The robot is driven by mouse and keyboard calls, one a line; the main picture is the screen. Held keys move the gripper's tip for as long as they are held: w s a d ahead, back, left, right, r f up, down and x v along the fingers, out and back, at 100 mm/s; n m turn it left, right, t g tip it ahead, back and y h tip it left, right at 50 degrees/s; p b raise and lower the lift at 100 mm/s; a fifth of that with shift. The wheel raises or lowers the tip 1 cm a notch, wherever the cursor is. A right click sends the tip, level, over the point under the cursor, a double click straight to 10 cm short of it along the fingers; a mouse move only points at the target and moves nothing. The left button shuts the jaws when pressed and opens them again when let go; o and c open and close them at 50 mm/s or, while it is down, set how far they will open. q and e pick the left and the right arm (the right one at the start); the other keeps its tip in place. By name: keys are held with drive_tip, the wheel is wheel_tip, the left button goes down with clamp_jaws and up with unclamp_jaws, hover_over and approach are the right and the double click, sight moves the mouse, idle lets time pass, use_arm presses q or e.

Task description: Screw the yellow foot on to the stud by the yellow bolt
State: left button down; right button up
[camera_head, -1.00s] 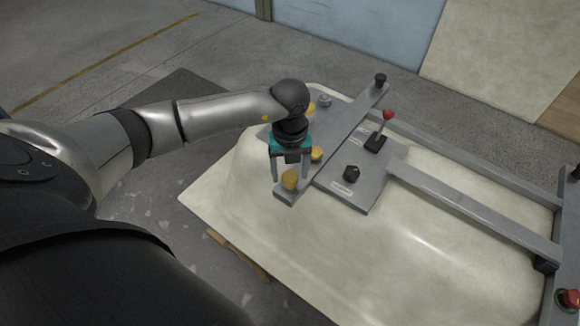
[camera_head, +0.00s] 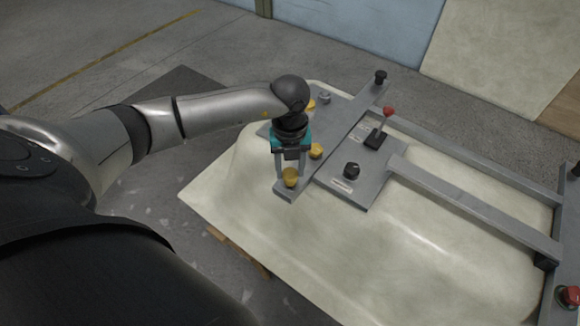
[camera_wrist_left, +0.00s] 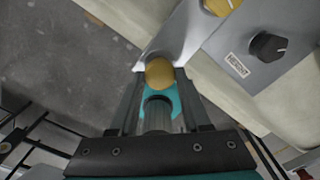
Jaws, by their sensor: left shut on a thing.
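The yellow foot (camera_head: 290,178) is a small round yellow piece at the near end of the long grey bar (camera_head: 345,129). My left gripper (camera_head: 291,172) points down over it and is shut on it. In the left wrist view the foot (camera_wrist_left: 159,72) sits between the fingertips. The stud is hidden under the foot. A second yellow piece, seemingly the yellow bolt (camera_head: 316,151), is just up and right of the gripper; a yellow piece also shows at the top of the left wrist view (camera_wrist_left: 222,4). My right gripper is not in view.
A grey plate with a black knob (camera_head: 351,171) and a red-tipped lever (camera_head: 388,113) lies beside the bar. Another yellow piece (camera_head: 311,106) is partly behind my wrist. The cream tub shell (camera_head: 410,240) is under the fixture, with bare surface in front.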

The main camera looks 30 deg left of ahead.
use_arm(q)
drive_tip(key=m+b, duration=0.2)
drive_tip(key=m, duration=0.5)
drive_tip(key=m+b, duration=0.1)
drive_tip(key=m, duration=0.3)
drive_tip(key=shift+m+b, duration=0.3)
drive_tip(key=shift+b, duration=0.05)
drive_tip(key=shift+m, duration=0.6)
drive_tip(key=shift+c, duration=1.4)
unclamp_jaws()
drive_tip(key=shift+c, duration=0.3)
drive_tip(key=shift+c, duration=0.5)
